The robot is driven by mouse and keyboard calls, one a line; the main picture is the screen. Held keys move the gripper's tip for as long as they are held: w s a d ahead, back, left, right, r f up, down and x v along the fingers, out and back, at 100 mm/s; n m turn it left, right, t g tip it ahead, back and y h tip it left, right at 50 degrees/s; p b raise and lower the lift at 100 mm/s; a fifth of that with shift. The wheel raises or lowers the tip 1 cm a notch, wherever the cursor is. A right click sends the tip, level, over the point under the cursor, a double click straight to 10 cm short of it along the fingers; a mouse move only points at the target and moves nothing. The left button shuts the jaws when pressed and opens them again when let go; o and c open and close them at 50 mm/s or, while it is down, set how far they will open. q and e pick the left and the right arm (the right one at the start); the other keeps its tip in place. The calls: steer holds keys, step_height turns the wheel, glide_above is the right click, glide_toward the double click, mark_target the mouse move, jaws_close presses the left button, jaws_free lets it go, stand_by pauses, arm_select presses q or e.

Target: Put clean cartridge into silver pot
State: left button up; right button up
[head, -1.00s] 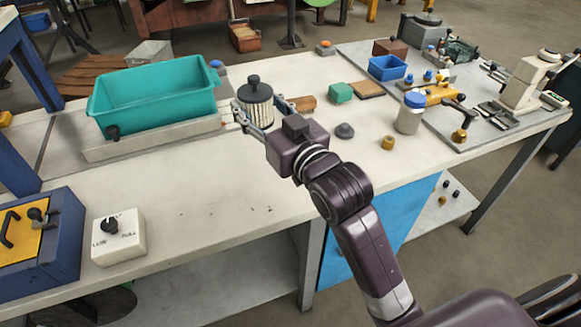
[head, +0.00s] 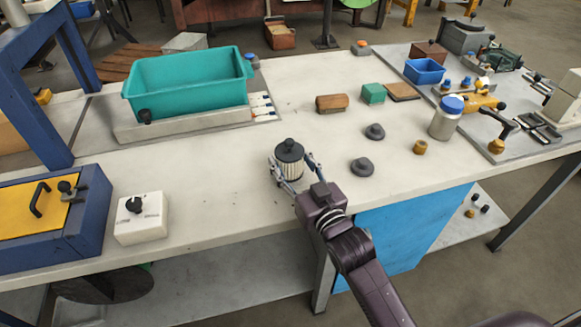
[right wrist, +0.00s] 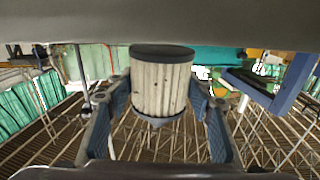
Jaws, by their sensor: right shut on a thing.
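The cartridge (head: 289,160) is a cream pleated cylinder with a dark cap and a knob on top. My right gripper (head: 291,178) is shut on it and holds it upright over the near middle of the bench. In the right wrist view the cartridge (right wrist: 161,85) sits between the two fingers, with dark ends and a few dark specks on its pleats. A silver-grey pot (head: 445,124) with a blue lid stands at the right of the bench; I cannot tell if this is the task's silver pot. My left gripper is not in view.
A teal tub (head: 190,90) stands at the back left. Two dark grey knobbed discs (head: 375,132) (head: 362,167) and a brass nut (head: 420,147) lie to the right. A white switch box (head: 140,218) is at the front left. The bench between it and the cartridge is clear.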

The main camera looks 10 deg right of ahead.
steer(key=shift+f, duration=0.95)
steer(key=shift+f, duration=0.1)
steer(key=o, duration=1.2)
steer(key=shift+o, duration=0.2)
